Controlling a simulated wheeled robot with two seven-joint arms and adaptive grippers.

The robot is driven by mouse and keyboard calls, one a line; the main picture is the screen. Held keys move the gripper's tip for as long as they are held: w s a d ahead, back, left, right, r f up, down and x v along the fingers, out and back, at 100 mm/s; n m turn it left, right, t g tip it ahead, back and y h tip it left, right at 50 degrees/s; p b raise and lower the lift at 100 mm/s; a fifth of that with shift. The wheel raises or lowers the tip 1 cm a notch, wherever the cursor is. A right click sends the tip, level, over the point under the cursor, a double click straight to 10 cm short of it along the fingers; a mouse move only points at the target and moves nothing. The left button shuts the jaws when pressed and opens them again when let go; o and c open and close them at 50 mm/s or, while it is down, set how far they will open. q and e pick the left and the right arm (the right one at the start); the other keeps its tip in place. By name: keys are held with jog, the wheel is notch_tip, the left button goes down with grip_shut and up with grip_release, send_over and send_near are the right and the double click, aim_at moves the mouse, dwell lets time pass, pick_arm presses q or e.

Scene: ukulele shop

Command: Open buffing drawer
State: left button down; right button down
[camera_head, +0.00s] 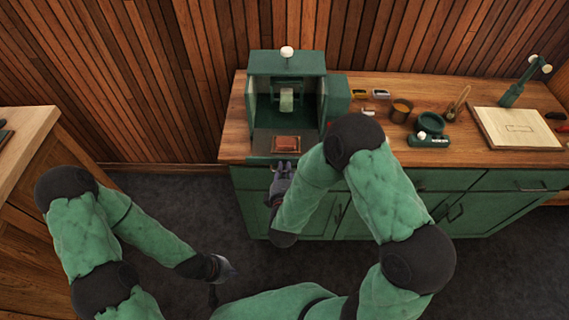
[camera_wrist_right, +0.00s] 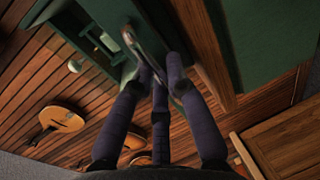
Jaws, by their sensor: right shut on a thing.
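A green buffing cabinet (camera_head: 287,63) stands on the bench, its front open on a pale roller (camera_head: 287,99). Its low drawer (camera_head: 262,142) stands out toward me, with a red-brown block (camera_head: 286,144) lying in it. My right gripper (camera_head: 281,178) is at the drawer's front over the bench edge. In the right wrist view its dark fingers (camera_wrist_right: 160,85) are shut on a metal bar handle (camera_wrist_right: 146,50); the exact contact is partly hidden by the fingers. My left gripper (camera_head: 222,277) hangs low over the floor, away from the bench; its fingers are too small to read.
The wooden bench top (camera_head: 460,157) carries cups (camera_head: 401,110), a green round tool (camera_head: 430,127), a pale board (camera_head: 515,128) and a green lamp (camera_head: 515,92). Green cupboards (camera_head: 400,205) are below. Another wooden cabinet (camera_head: 35,180) stands left; dark floor (camera_head: 170,205) lies between.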

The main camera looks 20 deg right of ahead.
jog(key=c, duration=1.5)
grip_release()
jog(key=shift+v, duration=6)
jog(key=shift+f, duration=0.15)
